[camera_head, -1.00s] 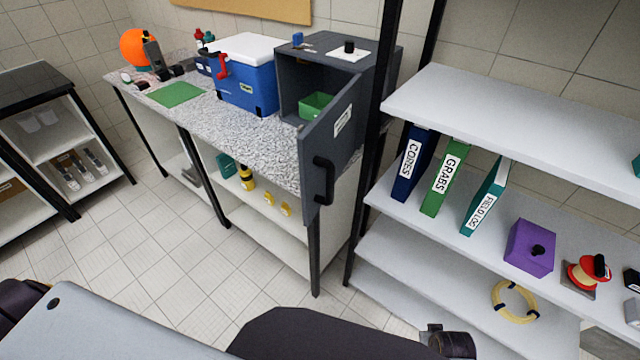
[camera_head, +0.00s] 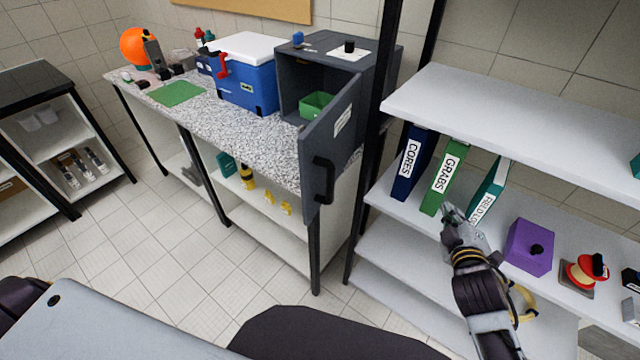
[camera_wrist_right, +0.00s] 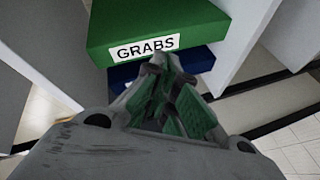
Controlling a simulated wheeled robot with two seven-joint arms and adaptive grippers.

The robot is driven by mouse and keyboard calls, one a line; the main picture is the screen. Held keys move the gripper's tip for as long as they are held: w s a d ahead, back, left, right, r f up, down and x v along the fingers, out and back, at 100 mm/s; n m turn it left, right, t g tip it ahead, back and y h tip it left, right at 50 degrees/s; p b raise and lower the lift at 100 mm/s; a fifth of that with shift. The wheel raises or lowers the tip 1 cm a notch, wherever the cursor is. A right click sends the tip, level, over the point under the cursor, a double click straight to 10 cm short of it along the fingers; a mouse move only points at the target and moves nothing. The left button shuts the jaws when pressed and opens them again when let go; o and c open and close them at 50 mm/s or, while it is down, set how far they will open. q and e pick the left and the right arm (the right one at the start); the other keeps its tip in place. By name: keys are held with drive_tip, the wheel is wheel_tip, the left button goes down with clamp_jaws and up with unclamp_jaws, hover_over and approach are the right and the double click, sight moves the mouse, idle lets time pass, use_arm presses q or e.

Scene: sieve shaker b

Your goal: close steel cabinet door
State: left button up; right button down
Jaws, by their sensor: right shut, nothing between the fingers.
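The steel cabinet (camera_head: 372,68) is a dark grey box on the speckled counter. Its door (camera_head: 331,140) stands open, swung out toward me past the counter's front edge. A black handle (camera_head: 322,180) is on the door's outer face, next to a white label. A green bin (camera_head: 317,105) sits inside the cabinet. My right gripper (camera_head: 449,212) is shut and empty, in front of the shelf binders and well right of the door. In the right wrist view its fingers (camera_wrist_right: 163,82) point at the green GRABS binder (camera_wrist_right: 160,24). My left gripper is out of view.
A black rack post (camera_head: 372,130) stands between the door and the white shelves (camera_head: 520,105). The shelves hold binders, a purple box (camera_head: 530,247) and a red reel (camera_head: 588,271). A blue cooler (camera_head: 248,85) stands left of the cabinet. The floor before the counter is clear.

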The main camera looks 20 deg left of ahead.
drive_tip(key=a+r+n+t+y, duration=0.2)
drive_tip(key=a+r+n+y, duration=1)
drive_tip(key=n, duration=0.5)
drive_tip(key=s+a+f+n+g+y, duration=0.2)
drive_tip(key=n+g, duration=0.5)
drive_tip(key=n, duration=0.4)
drive_tip(key=s+a+f+n+g+y, duration=0.2)
drive_tip(key=s+a+n+g, duration=0.2)
drive_tip(key=n, duration=0.6)
drive_tip(key=s+g, duration=0.2)
drive_tip(key=g, duration=0.1)
drive_tip(key=shift+s+f+n+g+y, duration=0.25)
drive_tip(key=shift+s+n+g+y, duration=0.05)
drive_tip(key=shift+s+n+y, duration=0.1)
drive_tip(key=shift+a, duration=0.2)
